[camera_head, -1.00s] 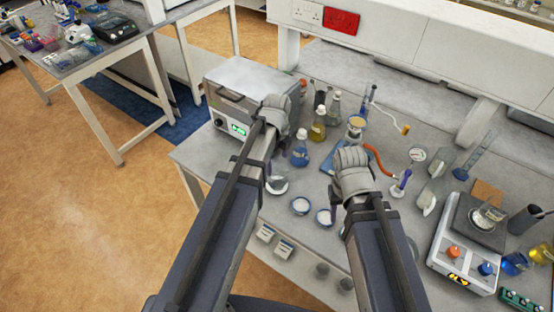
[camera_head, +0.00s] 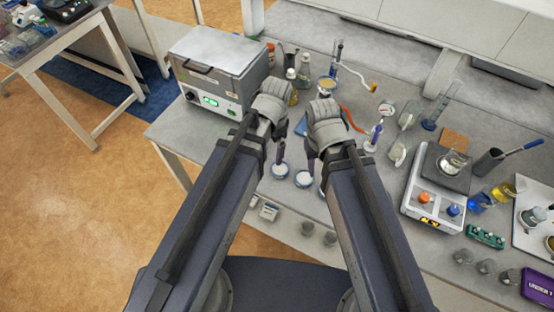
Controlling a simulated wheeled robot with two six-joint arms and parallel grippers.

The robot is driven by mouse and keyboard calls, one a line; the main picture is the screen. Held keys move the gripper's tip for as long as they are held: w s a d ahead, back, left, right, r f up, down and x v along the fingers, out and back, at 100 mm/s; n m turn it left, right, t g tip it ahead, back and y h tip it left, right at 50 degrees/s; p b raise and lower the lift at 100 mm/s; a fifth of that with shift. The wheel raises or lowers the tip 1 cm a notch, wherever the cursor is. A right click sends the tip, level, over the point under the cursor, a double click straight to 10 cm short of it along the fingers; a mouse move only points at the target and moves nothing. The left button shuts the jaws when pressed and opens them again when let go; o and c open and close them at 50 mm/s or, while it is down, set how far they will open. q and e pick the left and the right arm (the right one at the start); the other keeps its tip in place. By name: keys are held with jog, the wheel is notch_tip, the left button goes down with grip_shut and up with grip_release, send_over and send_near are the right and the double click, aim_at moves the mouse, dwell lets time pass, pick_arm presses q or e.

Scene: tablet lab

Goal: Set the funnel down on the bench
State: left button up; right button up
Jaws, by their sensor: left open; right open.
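What looks like the funnel is a pale round cup with a tan top (camera_head: 327,84), standing among the glassware behind my grippers. Its lower part is hard to make out, and I cannot tell exactly what it rests on. I see nothing held in either gripper. The grey wrists hide part of the bench and glassware.
A grey heater box (camera_head: 215,70) stands at the back left. White dishes (camera_head: 303,179) lie below the grippers. An orange hose (camera_head: 352,120) runs right of my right gripper.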

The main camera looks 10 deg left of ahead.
pick_arm(q)
jog(key=s+d+n, duration=0.1)
jog(key=n, duration=0.1)
jog(key=s+n, duration=0.2)
jog(key=s+d+n, duration=0.1)
jog(key=s+n, duration=0.1)
jog(key=shift+s+d+n, duration=0.1)
jog(key=shift+d+n, duration=0.25)
jog(key=shift+n, duration=0.05)
